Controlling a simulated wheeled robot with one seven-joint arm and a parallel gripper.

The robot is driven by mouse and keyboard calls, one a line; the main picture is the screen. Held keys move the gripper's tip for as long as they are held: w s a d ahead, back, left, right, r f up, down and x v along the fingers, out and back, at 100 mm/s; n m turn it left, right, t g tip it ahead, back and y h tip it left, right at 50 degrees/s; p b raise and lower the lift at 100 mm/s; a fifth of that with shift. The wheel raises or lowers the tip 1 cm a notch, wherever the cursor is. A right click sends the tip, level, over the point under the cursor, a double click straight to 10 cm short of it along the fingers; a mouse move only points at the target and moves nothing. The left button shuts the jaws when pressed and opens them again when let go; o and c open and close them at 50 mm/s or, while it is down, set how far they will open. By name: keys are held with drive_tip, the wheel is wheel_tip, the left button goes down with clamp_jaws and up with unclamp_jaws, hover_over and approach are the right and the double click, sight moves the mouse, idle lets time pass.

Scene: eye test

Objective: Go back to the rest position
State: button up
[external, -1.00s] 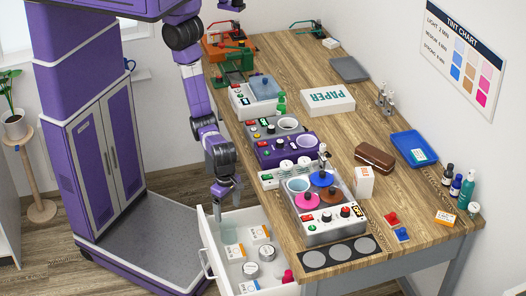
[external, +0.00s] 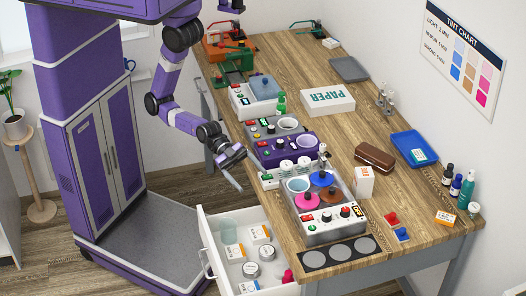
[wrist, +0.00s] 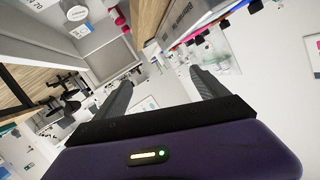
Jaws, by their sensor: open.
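In the wrist view the two dark fingers (wrist: 162,92) stand apart, and the view is steeply tilted.
The wooden table (external: 345,125) carries a purple device (external: 287,152), a silver device with coloured lids (external: 333,230) and a paper box (external: 327,99).

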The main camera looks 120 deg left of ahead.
drive_tip(key=s+a+r+n+t+y, duration=0.1)
drive_tip(key=s+a+n, duration=0.3)
drive_tip(key=s+a, duration=0.4)
drive_tip(key=s+a+r+n+t+y+b, duration=0.1)
drive_tip(key=s+a+r+n+y, duration=0.2)
drive_tip(key=s+a, duration=0.6)
drive_tip(key=shift+a+r+n+t+y, duration=0.3)
drive_tip(key=shift+a+n+t+y, duration=0.1)
drive_tip(key=shift+a+n+y, duration=0.35)
drive_tip(key=shift+o, duration=0.3)
drive_tip(key=shift+g+y, duration=0.35)
drive_tip(key=shift+g, duration=0.45)
drive_tip(key=s, duration=0.1)
drive_tip(key=s+a+f, duration=0.1)
drive_tip(key=s, duration=0.1)
drive_tip(key=s+f, duration=0.1)
drive_tip(key=shift+s+a, duration=0.35)
drive_tip(key=shift+a, duration=0.05)
drive_tip(key=o, duration=0.3)
drive_tip(key=shift+s+f, duration=0.25)
drive_tip(key=shift+s, duration=0.1)
